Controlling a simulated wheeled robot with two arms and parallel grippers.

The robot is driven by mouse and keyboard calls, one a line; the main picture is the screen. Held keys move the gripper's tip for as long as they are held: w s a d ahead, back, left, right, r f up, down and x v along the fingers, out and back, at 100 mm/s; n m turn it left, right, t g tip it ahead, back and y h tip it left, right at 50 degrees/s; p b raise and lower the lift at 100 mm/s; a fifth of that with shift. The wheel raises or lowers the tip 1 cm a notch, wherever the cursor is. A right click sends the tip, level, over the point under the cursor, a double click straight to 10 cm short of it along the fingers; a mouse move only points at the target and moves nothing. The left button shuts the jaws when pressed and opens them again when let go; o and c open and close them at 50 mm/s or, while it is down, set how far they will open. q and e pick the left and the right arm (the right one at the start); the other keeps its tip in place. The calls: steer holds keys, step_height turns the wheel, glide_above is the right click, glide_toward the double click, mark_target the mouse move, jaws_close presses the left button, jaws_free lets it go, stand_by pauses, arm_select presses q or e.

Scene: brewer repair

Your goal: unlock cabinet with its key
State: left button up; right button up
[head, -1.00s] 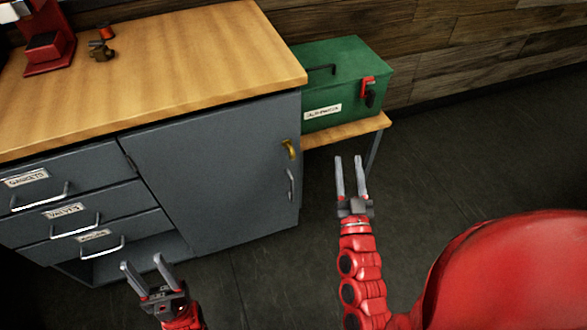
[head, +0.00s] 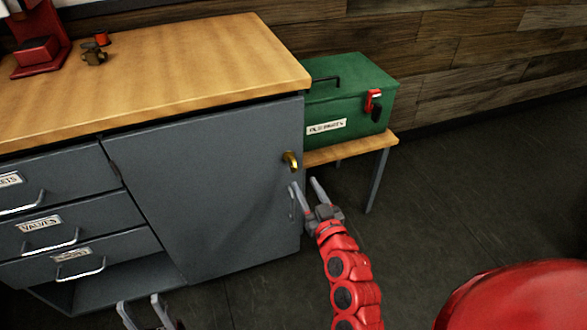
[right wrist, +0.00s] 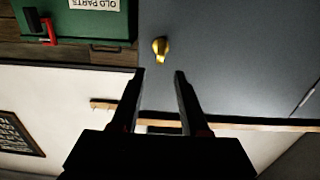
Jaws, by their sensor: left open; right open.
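The grey cabinet door (head: 205,185) is closed. A small brass piece (head: 290,161) sticks out at its upper right, where the key and lock would be; I cannot tell key from lock. It also shows in the right wrist view (right wrist: 160,47), beyond the fingertips. My right gripper (head: 304,183) is open and empty, just below and right of the brass piece, apart from it. In the right wrist view its two fingers (right wrist: 160,73) point toward the brass piece with a gap between them. My left gripper (head: 140,302) is open and empty at the bottom edge, partly cut off.
A door handle (head: 292,203) sits below the brass piece, close to my right fingers. Drawers (head: 60,222) with handles are on the left. A green toolbox (head: 350,98) stands on a low bench (head: 372,143) to the right.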

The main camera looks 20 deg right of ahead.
mark_target(295, 167)
steer(key=w, duration=0.9)
steer(key=shift+w+a+r, duration=0.1)
steer(key=shift+w+a, duration=0.05)
steer(key=shift+w, duration=0.1)
steer(key=shift+c, duration=0.2)
jaws_close()
